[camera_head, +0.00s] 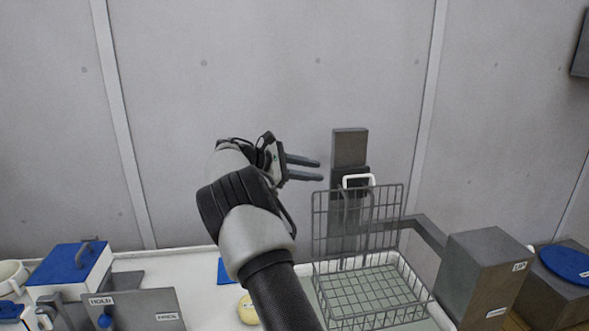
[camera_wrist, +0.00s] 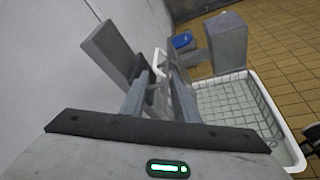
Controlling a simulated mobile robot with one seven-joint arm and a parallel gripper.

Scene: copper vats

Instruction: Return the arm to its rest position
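My gripper (camera_head: 304,168) is raised above the counter in the head view, pointing right toward a grey upright post. Its two fingers are parallel with a gap between them, and nothing shows held between them. In the wrist view the fingers (camera_wrist: 158,98) reach forward, with the post and a white handle beyond them. My arm comes up from the bottom middle of the head view and hides part of the counter.
A wire basket (camera_head: 318,238) stands in a white tray (camera_head: 440,318) below and right of my gripper. The grey post (camera_head: 349,148) has a white handle (camera_head: 358,177). Grey boxes (camera_head: 484,268) stand at right. A blue-lidded box (camera_head: 68,264) and labelled panel (camera_head: 147,309) are at left. The wall behind is bare.

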